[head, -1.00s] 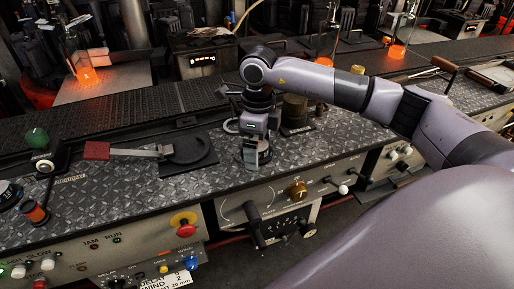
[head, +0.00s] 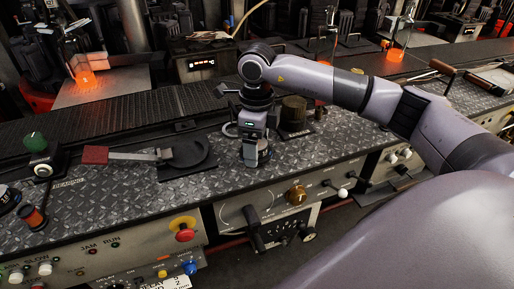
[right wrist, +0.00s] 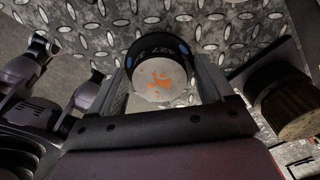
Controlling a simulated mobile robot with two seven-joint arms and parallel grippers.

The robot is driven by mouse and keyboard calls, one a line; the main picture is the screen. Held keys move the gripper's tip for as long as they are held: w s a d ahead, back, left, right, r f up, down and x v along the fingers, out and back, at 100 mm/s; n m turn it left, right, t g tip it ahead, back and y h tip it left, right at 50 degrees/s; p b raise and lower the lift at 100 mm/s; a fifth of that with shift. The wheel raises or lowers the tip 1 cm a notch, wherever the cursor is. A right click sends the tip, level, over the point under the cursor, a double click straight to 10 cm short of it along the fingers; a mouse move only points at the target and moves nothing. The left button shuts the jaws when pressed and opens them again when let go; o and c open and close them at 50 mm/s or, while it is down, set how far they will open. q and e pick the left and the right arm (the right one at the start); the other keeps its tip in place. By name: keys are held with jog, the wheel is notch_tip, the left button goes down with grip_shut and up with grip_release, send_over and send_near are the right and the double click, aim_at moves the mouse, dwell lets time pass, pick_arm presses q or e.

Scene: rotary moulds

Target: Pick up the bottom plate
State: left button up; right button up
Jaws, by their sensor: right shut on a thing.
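The bottom plate appears to be the short round piece (right wrist: 160,78) between the fingers in the right wrist view. It has a pale grey top with orange marks and a dark rim with white digits and blue spots. My right gripper (right wrist: 162,84) is shut on it, one finger on each side. In the head view my right gripper (head: 256,158) points down at the patterned metal bench top, near its front edge. The piece is mostly hidden there by the fingers. I cannot tell whether it touches the bench. My left gripper is not in view.
A flat dark pad with a round black piece and a red-handled tool (head: 97,155) lies left of the gripper. A brownish cylinder (head: 294,112) stands close behind right. Knobs and a red button (head: 184,235) line the front panel. Bare bench (head: 120,205) lies front left.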

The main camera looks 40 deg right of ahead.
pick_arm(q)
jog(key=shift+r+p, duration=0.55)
pick_arm(e)
notch_tip(320, 180, up, 19)
jog(key=shift+f, duration=0.15)
